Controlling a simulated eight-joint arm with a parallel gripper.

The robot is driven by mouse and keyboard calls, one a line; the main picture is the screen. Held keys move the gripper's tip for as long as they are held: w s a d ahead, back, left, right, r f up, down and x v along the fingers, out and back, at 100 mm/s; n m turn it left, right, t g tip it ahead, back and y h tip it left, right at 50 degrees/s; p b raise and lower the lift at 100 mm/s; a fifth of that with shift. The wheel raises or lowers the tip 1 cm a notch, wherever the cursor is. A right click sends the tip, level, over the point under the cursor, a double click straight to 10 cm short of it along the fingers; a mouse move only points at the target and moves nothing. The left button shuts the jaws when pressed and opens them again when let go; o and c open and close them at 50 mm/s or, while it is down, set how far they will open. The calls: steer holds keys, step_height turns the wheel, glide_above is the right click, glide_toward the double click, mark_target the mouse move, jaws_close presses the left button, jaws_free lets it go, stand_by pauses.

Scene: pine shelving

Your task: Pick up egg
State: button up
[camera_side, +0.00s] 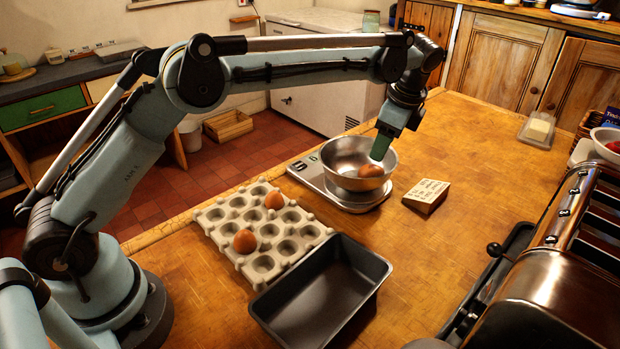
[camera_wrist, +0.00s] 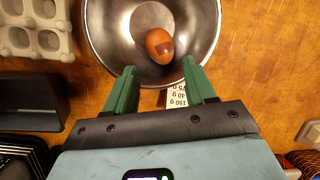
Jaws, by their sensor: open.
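A brown egg (camera_side: 371,170) lies in the metal bowl (camera_side: 345,150), which stands on a kitchen scale (camera_side: 318,180). In the wrist view the egg (camera_wrist: 160,45) lies inside the bowl (camera_wrist: 205,22), ahead of my fingertips and between their lines. My gripper (camera_wrist: 160,75) is open and empty, with its two green fingers apart. In the side view my gripper (camera_side: 382,148) points down at the bowl, close to the egg; I cannot tell whether it touches. Two more brown eggs, a nearer one (camera_side: 245,241) and a farther one (camera_side: 274,200), sit in the grey egg tray (camera_side: 222,215).
A dark loaf tin (camera_side: 368,262) stands in front of the tray. A small printed block (camera_side: 426,195) stands right of the scale. A butter dish (camera_side: 538,130) is farther back, and a metal toaster-like appliance (camera_side: 545,290) fills the right.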

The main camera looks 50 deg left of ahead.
mark_target(373, 167)
steer(key=shift+x, duration=3.95)
steer(key=shift+d, duration=0.1)
steer(key=shift+c, duration=0.2)
steer(key=shift+c, duration=1.3)
